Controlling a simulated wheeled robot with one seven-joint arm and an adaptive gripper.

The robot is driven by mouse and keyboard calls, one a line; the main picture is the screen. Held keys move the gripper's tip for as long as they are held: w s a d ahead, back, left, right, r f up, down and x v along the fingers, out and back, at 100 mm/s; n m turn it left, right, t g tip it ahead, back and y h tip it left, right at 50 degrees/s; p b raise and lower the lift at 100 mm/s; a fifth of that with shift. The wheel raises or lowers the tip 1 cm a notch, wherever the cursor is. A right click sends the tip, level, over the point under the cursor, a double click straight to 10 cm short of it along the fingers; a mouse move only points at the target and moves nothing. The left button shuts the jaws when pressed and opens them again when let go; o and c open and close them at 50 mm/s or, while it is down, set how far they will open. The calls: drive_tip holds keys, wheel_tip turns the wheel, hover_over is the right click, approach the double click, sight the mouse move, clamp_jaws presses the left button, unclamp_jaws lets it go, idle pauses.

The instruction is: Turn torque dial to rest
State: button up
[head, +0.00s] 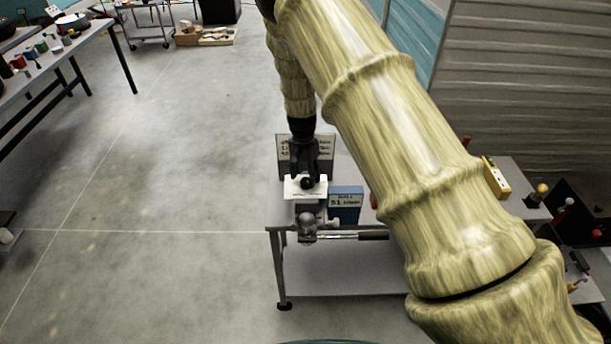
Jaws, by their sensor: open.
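My gripper (305,168) points down over a small device at the left end of the work table. A white plate (292,189) on the device lies right under the fingertips. A small black round knob (307,183), which looks like the torque dial, shows at the plate's middle, by the fingertips. The gripper is open. I cannot tell whether the fingers touch the knob, and its pointer or markings are too small to read.
A grey round head (307,226) with a metal bar (352,236) lies along the table's (350,274) front. My arm hides much of the table's right. A yellow box (495,178) sits farther right.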

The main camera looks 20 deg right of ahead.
drive_tip(key=shift+f, duration=0.95)
drive_tip(key=c, duration=1.1)
